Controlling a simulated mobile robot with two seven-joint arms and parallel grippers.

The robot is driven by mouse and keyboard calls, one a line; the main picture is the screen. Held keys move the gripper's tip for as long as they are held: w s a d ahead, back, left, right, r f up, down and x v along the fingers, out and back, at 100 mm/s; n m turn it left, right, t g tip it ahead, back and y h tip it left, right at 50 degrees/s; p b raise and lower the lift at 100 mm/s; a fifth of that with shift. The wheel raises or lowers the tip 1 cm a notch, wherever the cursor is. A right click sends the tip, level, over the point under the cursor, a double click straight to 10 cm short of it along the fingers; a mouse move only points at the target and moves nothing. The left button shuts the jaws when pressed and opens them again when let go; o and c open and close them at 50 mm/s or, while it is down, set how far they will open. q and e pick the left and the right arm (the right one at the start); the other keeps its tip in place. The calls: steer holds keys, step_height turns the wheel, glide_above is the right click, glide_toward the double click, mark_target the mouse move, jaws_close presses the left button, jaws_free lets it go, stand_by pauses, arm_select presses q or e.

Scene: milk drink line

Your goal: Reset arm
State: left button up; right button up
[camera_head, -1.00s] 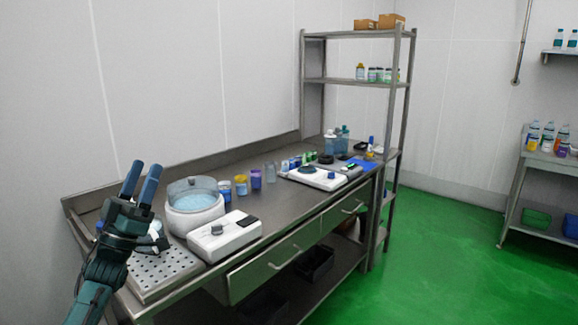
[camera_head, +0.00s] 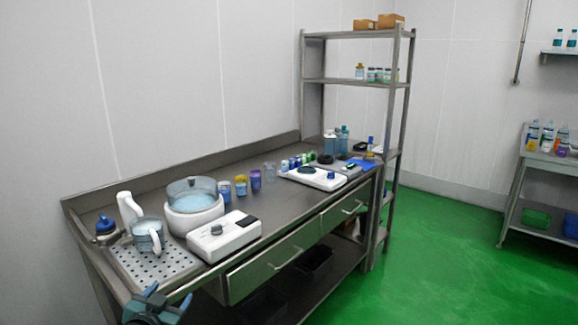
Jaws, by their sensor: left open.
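My left gripper (camera_head: 169,294) shows at the bottom left, in front of the steel table's front edge. Its two blue fingers point up and stand apart, with nothing seen between them. It is apart from the things on the table. My right gripper is out of view. Most of my left arm is cut off by the bottom edge of the picture.
On the table (camera_head: 150,191) a clear jug (camera_head: 148,237) stands on a perforated tray (camera_head: 152,268). A white bottle (camera_head: 128,209), a blue-capped container (camera_head: 106,228), a blue-filled bowl (camera_head: 193,202) and a white scale (camera_head: 223,238) stand close by. A shelf rack (camera_head: 351,81) stands behind.

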arm_select(q)
steer(key=s+d+f+g+h, duration=0.1)
steer(key=s+d+f, duration=0.3)
steer(key=s, duration=0.6)
steer(key=s+d+f+g+h, duration=0.1)
steer(key=s+d+f, duration=0.3)
steer(key=s, duration=0.6)
steer(key=s+d+f+g+h, duration=0.1)
steer(key=s+d+f, duration=0.3)
steer(key=s, duration=0.6)
steer(key=shift+s+d+f+n+g, duration=0.2)
steer(key=shift+d+f+n+g, duration=0.15)
steer(key=shift+d+g, duration=0.45)
